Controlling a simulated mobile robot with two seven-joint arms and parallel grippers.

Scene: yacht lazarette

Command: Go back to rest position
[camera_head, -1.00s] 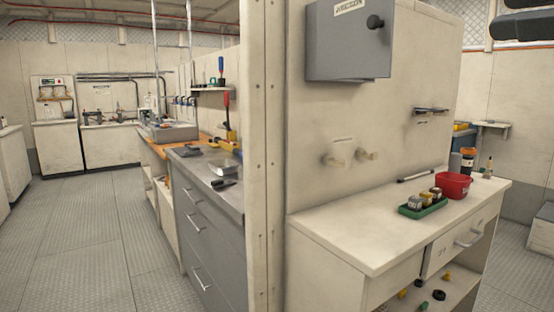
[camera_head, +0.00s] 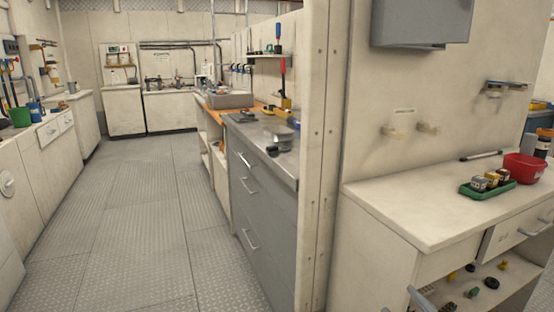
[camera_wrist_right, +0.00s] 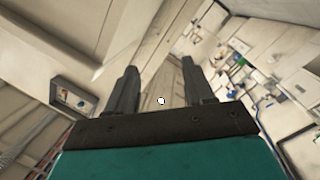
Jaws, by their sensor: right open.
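My right gripper (camera_head: 420,299) just shows at the bottom edge of the head view, in front of the white counter's open lower shelf. In the right wrist view the right gripper (camera_wrist_right: 162,78) has its two dark fingers apart with nothing between them. It is open and empty, clear of any surface I can make out. My left gripper is not in view.
A white counter (camera_head: 410,212) at right holds a green tray (camera_head: 490,190) of small jars and a red bowl (camera_head: 524,168). A wall post (camera_head: 322,150) separates it from a grey drawer bench (camera_head: 245,185). The floor aisle (camera_head: 140,200) at left is clear.

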